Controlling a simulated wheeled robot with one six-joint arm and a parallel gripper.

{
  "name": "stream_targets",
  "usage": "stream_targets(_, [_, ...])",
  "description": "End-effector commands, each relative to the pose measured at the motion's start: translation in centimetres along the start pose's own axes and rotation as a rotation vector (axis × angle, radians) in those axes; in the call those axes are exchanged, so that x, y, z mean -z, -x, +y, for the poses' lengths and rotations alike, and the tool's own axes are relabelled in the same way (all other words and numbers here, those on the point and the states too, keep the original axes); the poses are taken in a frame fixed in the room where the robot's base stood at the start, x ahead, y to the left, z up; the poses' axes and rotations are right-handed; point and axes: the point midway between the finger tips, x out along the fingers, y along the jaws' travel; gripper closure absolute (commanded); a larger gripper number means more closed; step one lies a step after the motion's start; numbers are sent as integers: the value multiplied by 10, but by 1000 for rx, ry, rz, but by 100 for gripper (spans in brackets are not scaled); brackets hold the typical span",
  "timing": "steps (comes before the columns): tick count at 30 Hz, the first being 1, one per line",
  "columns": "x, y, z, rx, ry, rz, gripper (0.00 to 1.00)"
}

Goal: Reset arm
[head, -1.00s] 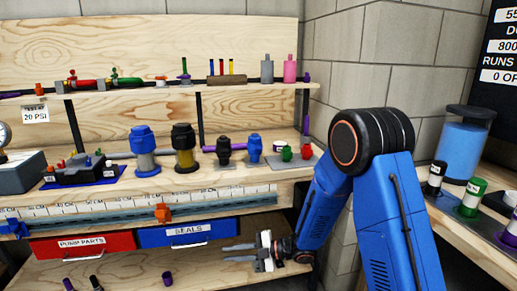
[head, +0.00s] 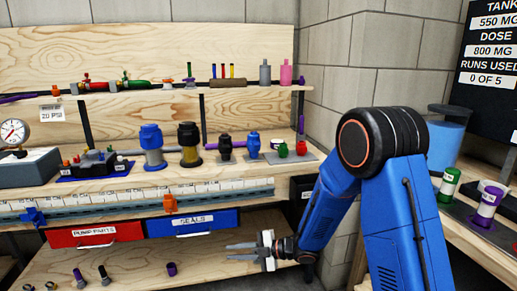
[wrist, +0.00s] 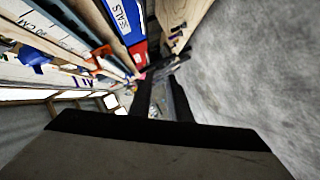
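My gripper (head: 228,252) is at the end of my blue arm, low in front of the workbench, beneath the blue SEALS drawer (head: 193,224). It points to the left. Its two fingers show a gap between them and hold nothing. In the wrist view the dark fingers (wrist: 163,97) are also apart, with nothing visible held between them. My arm is bent, with its dark elbow joint high in front of the corner of the room.
A blue filter (head: 152,147) and a black-and-yellow filter (head: 189,145) stand on the bench. The red PUMP PARTS drawer (head: 95,234) is shut. Several small parts, including a purple one (head: 171,269), lie on the lower shelf. A side bench (head: 485,240) holds a blue tank (head: 444,145) at right.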

Motion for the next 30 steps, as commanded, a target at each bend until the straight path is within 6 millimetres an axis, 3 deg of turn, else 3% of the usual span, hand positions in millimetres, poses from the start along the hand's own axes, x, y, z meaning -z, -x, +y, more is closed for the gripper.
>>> stream_targets(8, [-16, 26, 29, -20, -26, -155, 83])
stream_targets(14, [-32, 66, 61, -58, -80, -344, 83])
stream_targets(21, [-45, 142, 98, -138, -211, -618, 83])
stream_targets(30, [-34, 248, 115, -268, -438, -910, 83])
